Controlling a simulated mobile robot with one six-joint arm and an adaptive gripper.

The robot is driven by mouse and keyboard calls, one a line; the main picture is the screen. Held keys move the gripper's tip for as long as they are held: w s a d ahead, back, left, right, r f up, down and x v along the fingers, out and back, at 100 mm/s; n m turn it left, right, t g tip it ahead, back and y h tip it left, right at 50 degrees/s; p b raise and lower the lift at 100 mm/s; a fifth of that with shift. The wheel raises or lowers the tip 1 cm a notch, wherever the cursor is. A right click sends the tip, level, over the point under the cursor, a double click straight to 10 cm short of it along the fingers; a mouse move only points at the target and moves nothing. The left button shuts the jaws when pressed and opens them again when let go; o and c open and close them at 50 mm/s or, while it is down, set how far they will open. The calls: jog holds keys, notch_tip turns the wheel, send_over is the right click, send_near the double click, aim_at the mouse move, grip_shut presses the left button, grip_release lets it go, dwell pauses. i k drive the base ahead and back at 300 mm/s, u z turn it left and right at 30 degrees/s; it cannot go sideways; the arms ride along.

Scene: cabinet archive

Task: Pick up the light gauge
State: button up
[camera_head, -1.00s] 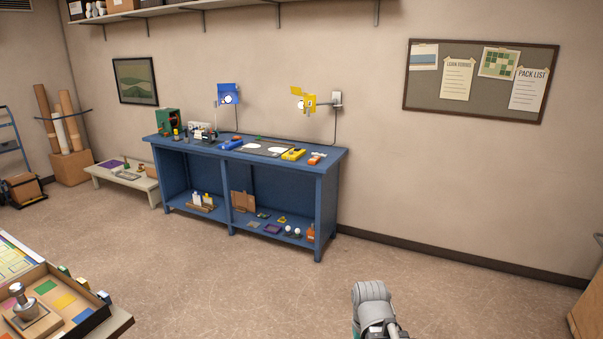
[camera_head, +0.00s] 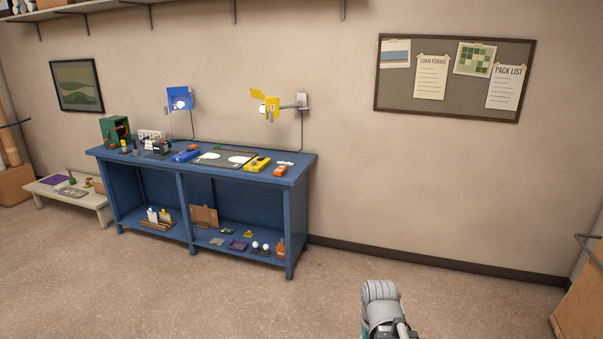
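Several small devices lie on the blue workbench (camera_head: 302,162). A yellow device (camera_head: 257,164) and an orange one (camera_head: 280,171) lie near its right end. A blue device (camera_head: 187,156) lies left of the dark mat (camera_head: 224,165), which has two bright light spots. They are too small to tell which one is the light gauge. A grey part of my arm shows at the bottom right of centre, far from the bench. My gripper's fingers are not in view.
A blue lamp (camera_head: 180,97) and a yellow lamp (camera_head: 271,106) are on the wall above the bench. Several small items stand on the bench's lower shelf (camera_head: 262,256). A low pale table (camera_head: 95,199) stands at left. The floor (camera_head: 200,300) before the bench is clear.

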aim_at(280, 171)
jog(key=z, duration=0.35)
jog(key=i, duration=3.1)
jog(key=u, duration=0.4)
jog(key=i, duration=0.7)
jog(key=u, duration=0.1)
